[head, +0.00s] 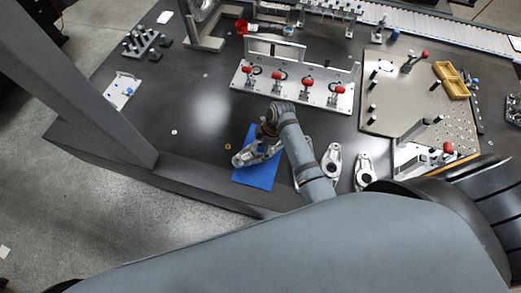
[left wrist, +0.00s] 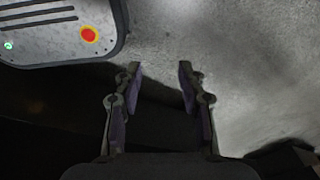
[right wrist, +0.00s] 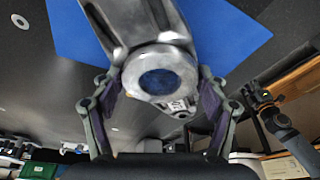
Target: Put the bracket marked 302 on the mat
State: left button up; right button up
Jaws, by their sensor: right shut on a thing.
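My right gripper (head: 264,146) is shut on a silver bracket (head: 242,158). In the right wrist view the bracket (right wrist: 155,55) sits between the two fingers, its round boss facing the camera; a small label on it is too small to read. The blue mat (head: 258,176) lies near the table's front edge. The bracket is over the mat; I cannot tell whether it touches it. In the right wrist view the mat (right wrist: 80,35) shows behind the bracket. My left gripper (left wrist: 160,75) is open and empty, with grey floor beyond it.
More silver brackets (head: 332,160) (head: 365,170) stand right of the mat, partly behind my arm. A fixture with red-handled clamps (head: 292,97) stands behind the mat. A perforated plate (head: 405,105) is at the right. The dark table (head: 190,125) is mostly clear left of the mat.

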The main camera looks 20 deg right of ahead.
aim_at(260, 151)
jog(key=shift+w+a+f, duration=0.15)
jog(key=shift+w+f, duration=0.1)
jog(key=shift+w, duration=0.1)
jog(key=shift+f, duration=1.5)
jog(key=o, duration=1.7)
jog(key=shift+s+f, duration=0.1)
jog(key=shift+s, duration=0.05)
jog(key=shift+c, duration=0.2)
jog(key=v, duration=1.2)
